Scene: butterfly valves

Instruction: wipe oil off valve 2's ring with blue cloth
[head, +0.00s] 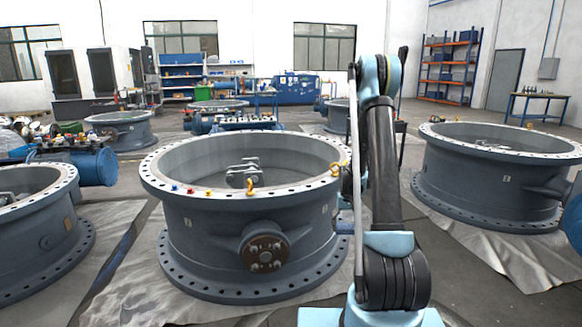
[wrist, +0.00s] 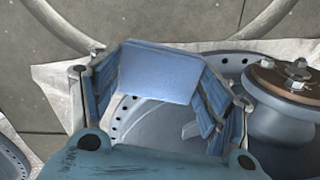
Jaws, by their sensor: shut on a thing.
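In the wrist view my gripper (wrist: 160,80) has its two fingers on either side of a flat blue cloth (wrist: 158,73), which is held between them. In the head view my arm hides the gripper. A large grey valve (head: 215,225) stands in front of me, with a pale top ring (head: 160,178) full of bolt holes. I cannot read which valve is number 2. No oil patch can be made out on the ring. In the wrist view the cloth is in front of a grey holed flange (wrist: 235,62); I cannot tell whether they touch.
Yellow lifting eyes (head: 251,186) and small coloured parts (head: 190,190) sit on the front valve's ring. A brown bolted cover (head: 264,253) juts from its side. More valves stand at the right (head: 480,165) and left (head: 30,225). Grey sheets (head: 140,300) lie on the floor.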

